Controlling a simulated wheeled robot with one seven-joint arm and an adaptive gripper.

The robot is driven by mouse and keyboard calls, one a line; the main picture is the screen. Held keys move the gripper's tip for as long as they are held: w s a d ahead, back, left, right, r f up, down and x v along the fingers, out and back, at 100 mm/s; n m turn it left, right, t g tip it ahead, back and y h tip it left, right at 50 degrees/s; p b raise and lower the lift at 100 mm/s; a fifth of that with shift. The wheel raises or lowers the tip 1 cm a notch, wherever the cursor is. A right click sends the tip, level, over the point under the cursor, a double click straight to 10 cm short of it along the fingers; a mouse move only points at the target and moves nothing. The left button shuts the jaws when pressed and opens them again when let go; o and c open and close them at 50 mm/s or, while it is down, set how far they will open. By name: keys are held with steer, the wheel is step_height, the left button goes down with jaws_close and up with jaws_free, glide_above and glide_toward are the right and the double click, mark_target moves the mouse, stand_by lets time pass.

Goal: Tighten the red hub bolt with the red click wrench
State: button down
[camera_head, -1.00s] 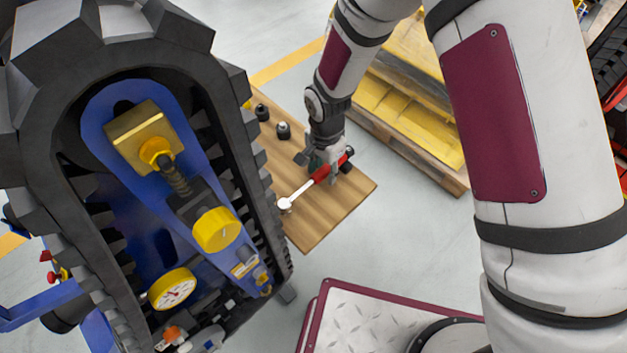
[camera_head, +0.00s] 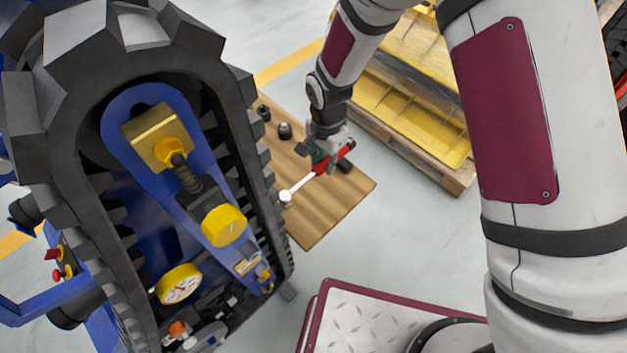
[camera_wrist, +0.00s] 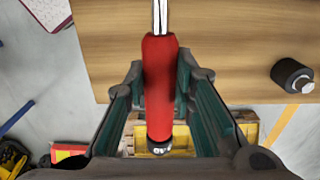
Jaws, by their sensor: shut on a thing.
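My gripper (camera_head: 324,160) is shut on the red handle of the click wrench (camera_head: 320,169), over the right part of the wooden board. In the wrist view, the red handle (camera_wrist: 159,85) lies between the two fingers (camera_wrist: 160,100), with its steel shaft pointing up the picture. In the head view, the wrench's pale round head (camera_head: 286,197) points down and left, towards the tracked carrier (camera_head: 245,130). An orange-red part (camera_head: 178,329) shows low on the carrier. I cannot tell whether it is the red hub bolt.
Dark sockets (camera_head: 285,131) stand on the wooden board (camera_head: 312,220), one also showing in the wrist view (camera_wrist: 291,75). A yellow pallet load (camera_head: 400,105) stands behind. The carrier's tracks fill the left.

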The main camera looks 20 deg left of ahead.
steer(key=shift+r+p, duration=0.65)
steer(key=shift+r, duration=1.25)
